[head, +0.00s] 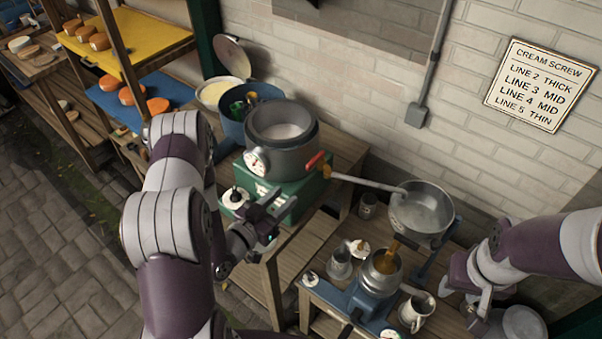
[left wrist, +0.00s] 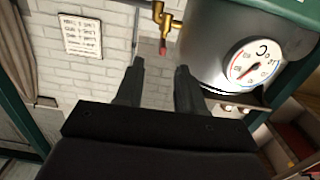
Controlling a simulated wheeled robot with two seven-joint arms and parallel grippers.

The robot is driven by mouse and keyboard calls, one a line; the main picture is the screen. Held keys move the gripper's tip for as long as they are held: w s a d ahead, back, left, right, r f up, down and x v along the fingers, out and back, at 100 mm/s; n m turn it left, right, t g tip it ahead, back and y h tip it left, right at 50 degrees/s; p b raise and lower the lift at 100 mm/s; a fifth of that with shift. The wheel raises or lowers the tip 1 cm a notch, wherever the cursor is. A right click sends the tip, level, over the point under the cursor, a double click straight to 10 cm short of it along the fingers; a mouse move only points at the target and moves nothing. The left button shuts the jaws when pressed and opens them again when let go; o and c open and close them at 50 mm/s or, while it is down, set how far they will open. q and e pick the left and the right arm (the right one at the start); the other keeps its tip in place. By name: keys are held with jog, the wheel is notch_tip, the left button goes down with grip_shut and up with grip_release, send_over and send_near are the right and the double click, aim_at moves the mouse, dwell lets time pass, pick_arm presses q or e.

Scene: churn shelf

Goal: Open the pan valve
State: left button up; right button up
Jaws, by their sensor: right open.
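The grey pan (head: 283,150) with a round dial stands on a green base on the wooden bench. Its brass valve (head: 325,171), with a red handle (head: 315,159), is on its right side, where a pale pipe runs to a metal bowl. In the left wrist view the brass valve (left wrist: 168,18) and red handle tip (left wrist: 163,47) show beyond my fingers, beside the pan (left wrist: 215,50). My left gripper (head: 272,212) is open and empty, in front of the green base and apart from the valve. My right gripper (head: 484,300) is open at the lower right, away from the pan.
The metal bowl (head: 422,212) stands at right above a blue machine (head: 368,297). Metal jugs (head: 340,263) are close by. A blue pot (head: 235,128) stands behind the pan. Cheese shelves (head: 140,50) are at left, a brick wall (head: 370,100) behind. Paved floor is clear at lower left.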

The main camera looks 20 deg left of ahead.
aim_at(307, 169)
pick_arm(q)
jog(key=shift+t, duration=0.4)
jog(key=p+x, duration=0.1)
jog(key=x, duration=0.3)
jog(key=p+x, duration=0.2)
jog(key=x, duration=0.2)
jog(key=r+p+x, duration=0.1)
jog(key=p+x, duration=0.1)
jog(key=x, duration=0.2)
jog(key=shift+w+a, duration=0.1)
jog(key=shift+w, duration=0.35)
jog(key=shift+w+f, duration=0.1)
jog(key=shift+w, duration=0.25)
jog(key=shift+s, duration=0.1)
jog(key=shift+c, duration=0.3)
grip_shut()
